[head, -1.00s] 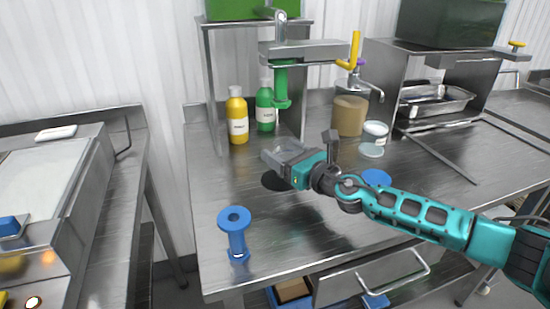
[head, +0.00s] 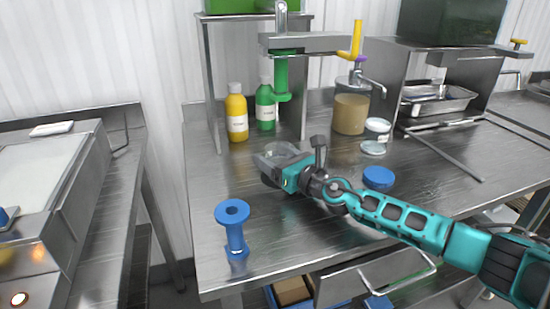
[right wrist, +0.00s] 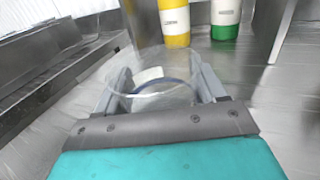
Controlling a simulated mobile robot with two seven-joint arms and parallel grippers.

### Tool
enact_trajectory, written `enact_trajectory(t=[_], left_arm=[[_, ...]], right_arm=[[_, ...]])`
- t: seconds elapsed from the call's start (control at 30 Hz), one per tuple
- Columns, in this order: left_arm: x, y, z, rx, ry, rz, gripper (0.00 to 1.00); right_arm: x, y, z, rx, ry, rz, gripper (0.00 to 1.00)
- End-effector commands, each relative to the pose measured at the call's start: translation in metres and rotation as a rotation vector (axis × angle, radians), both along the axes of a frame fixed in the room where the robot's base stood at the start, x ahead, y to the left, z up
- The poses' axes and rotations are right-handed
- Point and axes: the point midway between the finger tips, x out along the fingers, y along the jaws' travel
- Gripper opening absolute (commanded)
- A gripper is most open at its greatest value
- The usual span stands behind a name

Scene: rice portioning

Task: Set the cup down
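A clear cup (head: 281,150) is between the fingers of my right gripper (head: 270,163), over the front-middle part of the steel table (head: 305,230). In the right wrist view the clear cup (right wrist: 150,88) sits between the two grey fingers of the gripper (right wrist: 160,90), which close on its sides. The cup looks upright and I see no contents in it. Its base is hidden by the gripper, so I cannot tell whether it touches the table. My left gripper is not in view.
A blue spool-shaped stand (head: 234,228) is front left. Yellow (head: 237,115) and green (head: 265,108) bottles stand behind the cup. A tan-filled container (head: 350,113), a white-lidded jar (head: 376,131) and a blue disc (head: 378,177) are right. Table around the gripper is clear.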

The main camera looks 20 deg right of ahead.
Motion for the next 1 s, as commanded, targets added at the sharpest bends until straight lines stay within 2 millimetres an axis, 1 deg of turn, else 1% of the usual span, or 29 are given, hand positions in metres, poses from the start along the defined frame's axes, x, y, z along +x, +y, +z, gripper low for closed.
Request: enact_trajectory(t=[0.03,0.27,0.47,0.6,0.77,1.0], left_arm=[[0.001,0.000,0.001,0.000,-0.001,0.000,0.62],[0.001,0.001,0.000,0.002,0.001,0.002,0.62],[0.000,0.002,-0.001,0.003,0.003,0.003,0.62],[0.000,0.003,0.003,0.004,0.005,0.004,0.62],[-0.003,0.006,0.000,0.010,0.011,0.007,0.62],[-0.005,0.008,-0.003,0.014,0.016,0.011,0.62]], right_arm=[[0.000,0.000,-0.001,0.000,0.000,0.000,0.74],[0.000,0.000,-0.001,0.000,0.001,0.000,0.95],[0.000,0.000,-0.001,0.000,0.001,0.000,0.95],[0.000,0.000,0.006,0.000,0.001,0.001,0.95],[-0.021,-0.011,0.003,-0.002,0.004,-0.001,0.95],[-0.067,-0.031,0.000,-0.002,0.005,0.001,0.95]])
